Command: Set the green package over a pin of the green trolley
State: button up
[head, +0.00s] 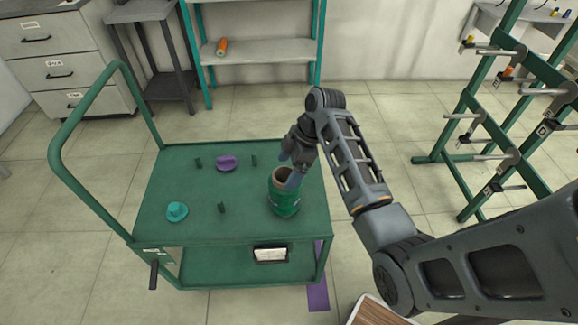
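The green package (284,201) is a green cylinder with a brown hollow core, upright over the right part of the green trolley's (190,227) top. Whether it rests on the top or hangs just above it, or sits around a pin, I cannot tell. My gripper (293,178) points down at the package's upper rim, with a bluish finger at the core's opening. The other finger is hidden, so its grip is unclear. Bare short dark green pins stand at the back left (198,162), back middle (254,160) and front middle (221,208) of the top.
A purple piece (227,163) and a teal piece (177,211) sit on the trolley top. The trolley handle (88,110) rises at the left. A green rack with pegs (500,110) stands at right. A shelf (262,50) with an orange roll (222,46) stands behind.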

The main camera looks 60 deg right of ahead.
jog(key=shift+o, duration=0.5)
jog(key=shift+r, duration=0.1)
jog(key=v, duration=0.7)
jog(key=shift+r, duration=0.25)
